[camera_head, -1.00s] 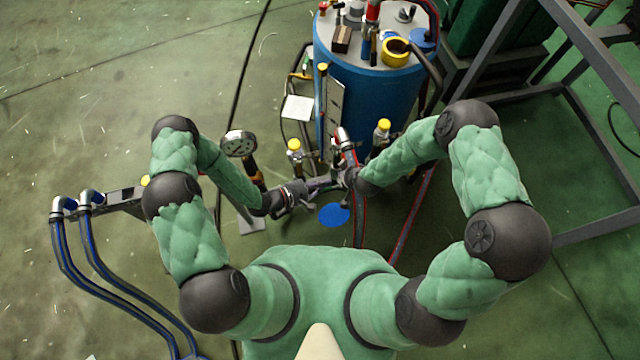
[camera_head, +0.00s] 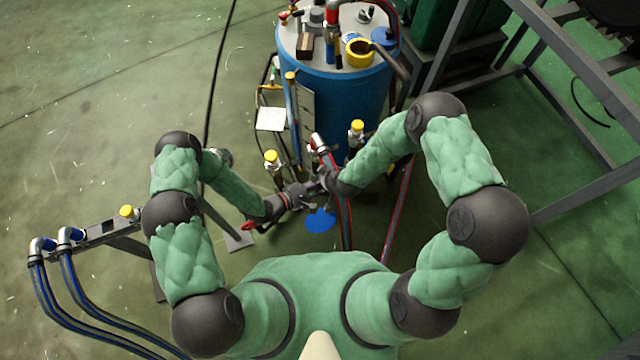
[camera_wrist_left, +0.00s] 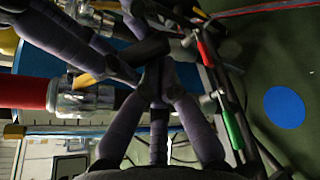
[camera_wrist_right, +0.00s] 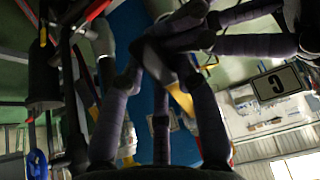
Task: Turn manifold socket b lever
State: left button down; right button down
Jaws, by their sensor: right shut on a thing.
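The manifold fittings stand in front of the blue drum (camera_head: 335,100) in the head view, with yellow-capped valves (camera_head: 270,158) beside them. My right gripper (camera_head: 323,182) is at these fittings; in the right wrist view its dark fingers (camera_wrist_right: 160,75) close around a dark bar with a yellow part (camera_wrist_right: 180,100), apparently a lever. A plate marked C (camera_wrist_right: 277,85) hangs upside down at right there. My left gripper (camera_head: 298,193) is close beside the right one. Its fingers (camera_wrist_left: 155,75) meet near a black cylinder; their hold is unclear. Socket b's label is not readable.
A red-and-metal fitting (camera_wrist_left: 90,98) lies left of my left fingers. Red hoses (camera_head: 345,215) run down past the grippers. A blue disc (camera_head: 320,220) lies on the floor. A pipe stand with blue hoses (camera_head: 70,238) is at left, and a grey frame (camera_head: 460,60) at right.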

pick_arm(q)
jog(key=shift+s+d+r, duration=0.25)
jog(key=shift+s+r, duration=0.15)
jog(key=shift+r, duration=0.1)
pick_arm(e)
jog(key=shift+f, duration=0.1)
jog(key=c, duration=0.9)
grip_release()
pick_arm(q)
jog(key=shift+a+f, duration=0.1)
jog(key=shift+w, duration=0.1)
pick_arm(e)
jog(key=shift+s+r, duration=0.2)
jog(key=shift+r, duration=0.4)
jog(key=v, duration=1.1)
pick_arm(q)
jog(key=shift+r+n+g, duration=0.2)
jog(key=shift+n+g, duration=0.1)
jog(key=shift+n, duration=0.2)
pick_arm(e)
jog(key=shift+s+d+f+m+g+y, duration=0.2)
jog(key=shift+s+f+m+g+y, duration=0.15)
jog(key=shift+s+f+m+g, duration=1)
jog(key=shift+s+d+f+m+g+y, duration=0.3)
jog(key=shift+s+f+m+g, duration=0.3)
jog(key=shift+s+f, duration=1.35)
jog(key=shift+s+d+f+m+g+y, duration=0.15)
jog(key=shift+s+f+m+g+y, duration=0.2)
jog(key=shift+s+f+m+g, duration=1.3)
